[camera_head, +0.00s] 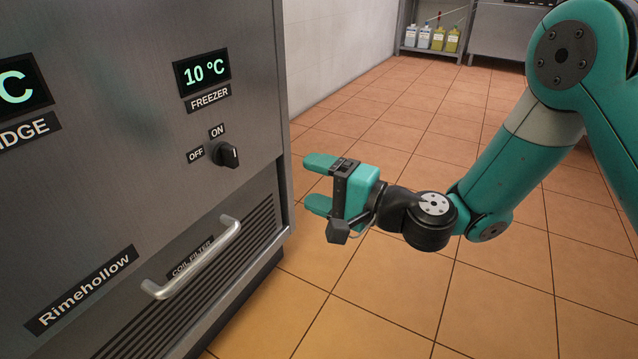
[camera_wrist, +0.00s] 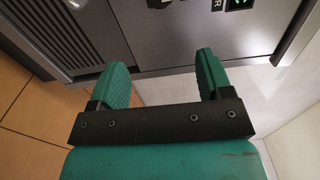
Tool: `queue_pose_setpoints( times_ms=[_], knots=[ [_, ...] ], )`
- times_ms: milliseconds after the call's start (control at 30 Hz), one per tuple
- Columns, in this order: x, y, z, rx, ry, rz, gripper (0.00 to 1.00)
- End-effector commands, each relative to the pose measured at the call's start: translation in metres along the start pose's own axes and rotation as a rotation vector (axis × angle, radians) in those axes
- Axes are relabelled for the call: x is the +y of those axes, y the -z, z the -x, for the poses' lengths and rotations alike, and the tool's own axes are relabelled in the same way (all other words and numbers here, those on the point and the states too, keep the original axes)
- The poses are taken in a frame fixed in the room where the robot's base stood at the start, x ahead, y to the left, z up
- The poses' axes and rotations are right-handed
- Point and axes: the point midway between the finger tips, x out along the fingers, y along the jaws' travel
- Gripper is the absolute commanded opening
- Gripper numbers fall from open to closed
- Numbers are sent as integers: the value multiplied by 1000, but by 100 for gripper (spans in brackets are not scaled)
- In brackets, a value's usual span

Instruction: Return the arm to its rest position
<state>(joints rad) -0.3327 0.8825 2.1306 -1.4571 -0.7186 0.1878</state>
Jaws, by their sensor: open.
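My teal arm (camera_head: 520,155) reaches in from the right in the head view, bent at its joints. My gripper (camera_head: 318,184) is at its end, open and empty, with its two teal fingers apart and pointing left toward the steel fridge-freezer unit (camera_head: 110,130). The fingertips appear close to the unit's right edge, though the exact gap cannot be told. In the wrist view my gripper (camera_wrist: 162,78) also shows open, with nothing between the fingers. The unit's front (camera_wrist: 165,35) lies beyond them, upside down in that view.
The unit has a black knob (camera_head: 226,155) between OFF and ON labels, a freezer display (camera_head: 203,72) reading 10 °C, and a coil filter panel with a bar handle (camera_head: 195,262) sticking out. Tiled floor (camera_head: 400,115) is open around my arm. Bottles (camera_head: 430,38) stand on a far shelf.

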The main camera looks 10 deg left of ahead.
Motion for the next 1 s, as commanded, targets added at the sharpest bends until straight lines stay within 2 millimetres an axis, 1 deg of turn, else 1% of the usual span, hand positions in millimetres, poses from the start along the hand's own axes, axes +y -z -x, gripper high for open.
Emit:
queue_pose_setpoints(
  times_ms=[67,133,167,267,300,333,367,400,467,500,567,600,800,967,1000],
  knots=[
    [-5,-2,0,-10,-2,13,72],
    [-19,-8,2,-45,-15,56,72],
    [-28,-13,4,-68,-24,85,72],
    [-63,-36,16,-183,-89,227,72],
    [-77,-46,24,-238,-130,299,72],
    [-87,-54,32,-280,-165,353,72],
    [-96,-62,41,-321,-206,406,72],
    [-105,-71,54,-373,-264,473,72],
    [-118,-82,77,-444,-358,564,72],
    [-124,-88,94,-486,-425,616,72],
    [-133,-95,119,-539,-523,681,72],
    [-137,-99,135,-567,-585,712,72],
    [-155,-110,208,-653,-848,791,72],
    [-168,-119,260,-687,-1019,796,72],
    [-172,-122,273,-693,-1060,792,72]
  ],
)
